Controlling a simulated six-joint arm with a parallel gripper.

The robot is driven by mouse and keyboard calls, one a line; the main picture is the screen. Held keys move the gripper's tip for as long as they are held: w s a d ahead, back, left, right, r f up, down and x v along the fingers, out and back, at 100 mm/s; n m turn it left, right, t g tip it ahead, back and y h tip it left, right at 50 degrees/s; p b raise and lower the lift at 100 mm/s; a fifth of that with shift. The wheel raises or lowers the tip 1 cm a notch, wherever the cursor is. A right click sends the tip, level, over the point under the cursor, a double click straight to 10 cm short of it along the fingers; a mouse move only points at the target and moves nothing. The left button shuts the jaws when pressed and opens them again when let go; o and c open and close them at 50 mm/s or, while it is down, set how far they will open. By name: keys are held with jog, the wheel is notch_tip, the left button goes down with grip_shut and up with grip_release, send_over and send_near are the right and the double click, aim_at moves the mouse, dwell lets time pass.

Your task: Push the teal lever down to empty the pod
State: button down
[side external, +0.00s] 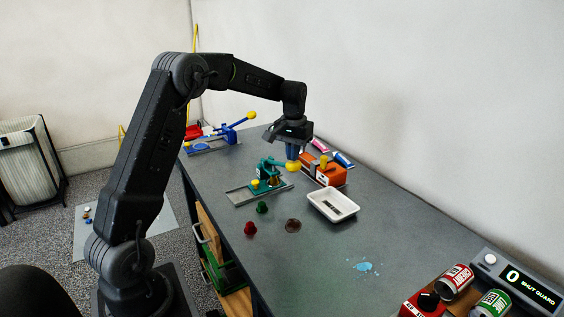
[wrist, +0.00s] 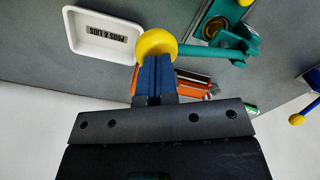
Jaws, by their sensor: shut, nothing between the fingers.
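The teal lever (wrist: 215,51) runs from the teal press (side external: 268,170) to a yellow ball knob (side external: 293,167), which also shows in the wrist view (wrist: 156,42). In the side view the lever looks roughly level. My gripper (side external: 291,157) is shut with nothing between its blue fingers and points down at the knob. In the wrist view the fingertips (wrist: 155,60) overlap the knob's edge; I cannot tell whether they touch it. The press stands on a grey base plate (side external: 240,196).
A white tray (side external: 318,204) labelled for pods and lids lies right of the press. An orange device (side external: 328,172) stands close behind. Red (side external: 250,229), green (side external: 262,207) and brown (side external: 292,225) pieces lie in front. A blue lever device (side external: 225,134) is farther back.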

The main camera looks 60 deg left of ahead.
aim_at(294, 165)
jog(key=shift+f, duration=0.1)
dwell(0.3)
jog(key=shift+d+f, duration=0.2)
jog(key=shift+f, duration=0.65)
jog(key=shift+d+f, duration=0.2)
jog(key=shift+f, duration=0.75)
jog(key=shift+f, duration=2.75)
jog(key=shift+a+r, duration=0.2)
jog(key=shift+r, duration=2.2)
jog(key=shift+a+r, duration=0.2)
jog(key=shift+r, duration=2.15)
